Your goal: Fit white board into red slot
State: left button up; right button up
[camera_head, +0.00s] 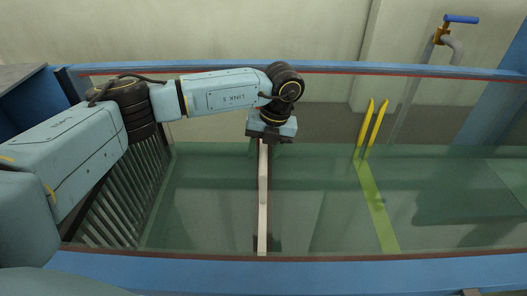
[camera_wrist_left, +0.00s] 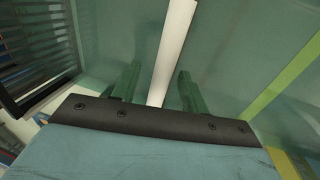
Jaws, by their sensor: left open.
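The white board (camera_head: 263,200) is a long narrow strip standing in the glass flume, running from the far side to the near side in the head view. My left gripper (camera_head: 266,147) is at its far end, pointing down. In the left wrist view, the two green fingers (camera_wrist_left: 157,88) are apart, one on each side of the board (camera_wrist_left: 172,45), with gaps between. I cannot make out a red slot; only thin red lines show along the flume's far rail. My right gripper is not in view.
A dark barred rack (camera_head: 118,195) stands at the flume's left. Two yellow posts (camera_head: 371,125) and a yellow-green strip (camera_head: 378,205) are right of the board. Blue rails (camera_head: 330,270) edge the flume. A blue-handled tap (camera_head: 460,20) is at back right. The floor between board and strip is clear.

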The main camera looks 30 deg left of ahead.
pick_arm(q)
jog(key=v, duration=1.3)
jog(key=shift+p, duration=0.4)
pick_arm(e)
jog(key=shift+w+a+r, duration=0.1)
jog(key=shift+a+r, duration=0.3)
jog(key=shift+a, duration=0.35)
pick_arm(q)
jog(key=shift+a, duration=0.1)
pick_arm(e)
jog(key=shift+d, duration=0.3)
